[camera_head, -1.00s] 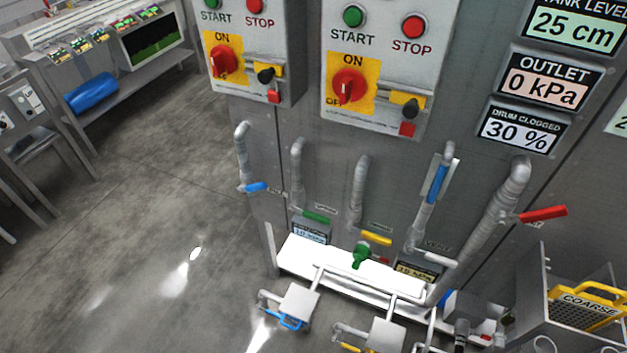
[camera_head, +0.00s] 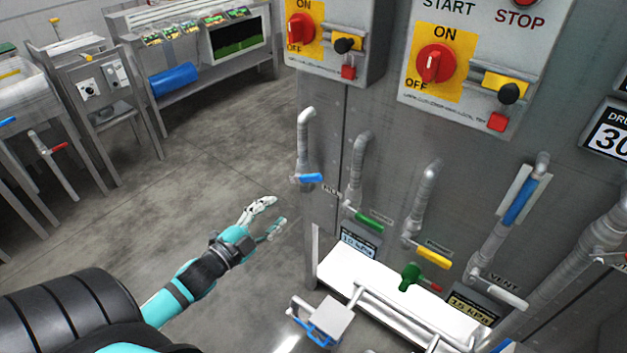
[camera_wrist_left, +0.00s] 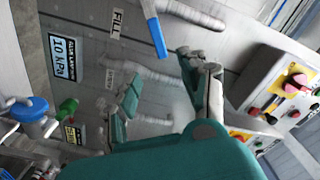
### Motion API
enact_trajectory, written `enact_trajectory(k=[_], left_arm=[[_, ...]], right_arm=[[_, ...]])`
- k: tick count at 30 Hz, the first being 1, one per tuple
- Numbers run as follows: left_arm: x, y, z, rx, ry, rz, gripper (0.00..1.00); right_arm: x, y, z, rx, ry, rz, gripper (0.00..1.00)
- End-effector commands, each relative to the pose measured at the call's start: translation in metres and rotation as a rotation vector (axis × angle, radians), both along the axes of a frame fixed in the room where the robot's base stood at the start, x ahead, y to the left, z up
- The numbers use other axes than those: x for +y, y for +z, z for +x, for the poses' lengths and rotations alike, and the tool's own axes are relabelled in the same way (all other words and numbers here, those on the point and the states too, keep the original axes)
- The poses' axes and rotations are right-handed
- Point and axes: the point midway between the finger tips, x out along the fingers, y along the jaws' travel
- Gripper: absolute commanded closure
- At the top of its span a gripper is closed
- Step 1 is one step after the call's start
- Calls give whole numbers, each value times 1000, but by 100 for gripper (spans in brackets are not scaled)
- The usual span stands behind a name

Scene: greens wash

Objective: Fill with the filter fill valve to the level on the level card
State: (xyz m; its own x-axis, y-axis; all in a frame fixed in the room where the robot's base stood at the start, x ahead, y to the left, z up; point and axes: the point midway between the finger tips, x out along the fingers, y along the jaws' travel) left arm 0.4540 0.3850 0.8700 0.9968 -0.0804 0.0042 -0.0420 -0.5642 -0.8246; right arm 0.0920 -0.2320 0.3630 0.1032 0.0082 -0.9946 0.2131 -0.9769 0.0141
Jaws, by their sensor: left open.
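The filter fill valve has a short blue handle (camera_head: 310,178) on a grey pipe at the left end of the cabinet's row of valves. In the left wrist view the blue handle (camera_wrist_left: 157,38) hangs beside a FILL label (camera_wrist_left: 117,23). My left gripper (camera_head: 270,216) is open and empty, left of and a little below the blue handle and apart from it. Its two teal fingers (camera_wrist_left: 165,88) show spread in the left wrist view. No level card or tank level reading can be made out now. My right gripper is out of view.
A control box (camera_head: 470,75) hangs above. A white ledge (camera_head: 345,268) juts out below. The floor (camera_head: 180,190) at left is open.

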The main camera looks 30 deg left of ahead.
Motion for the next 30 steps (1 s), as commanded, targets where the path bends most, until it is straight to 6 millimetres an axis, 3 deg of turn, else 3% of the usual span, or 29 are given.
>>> enact_trajectory(k=[18, 24, 30], left_arm=[[-9, 2, 125, 0, 3, -3, 56], [-11, 0, 152, 2, 2, -3, 56], [-12, -1, 162, 4, 2, -3, 56]], right_arm=[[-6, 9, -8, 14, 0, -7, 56], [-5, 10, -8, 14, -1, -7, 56], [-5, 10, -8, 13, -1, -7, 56]])
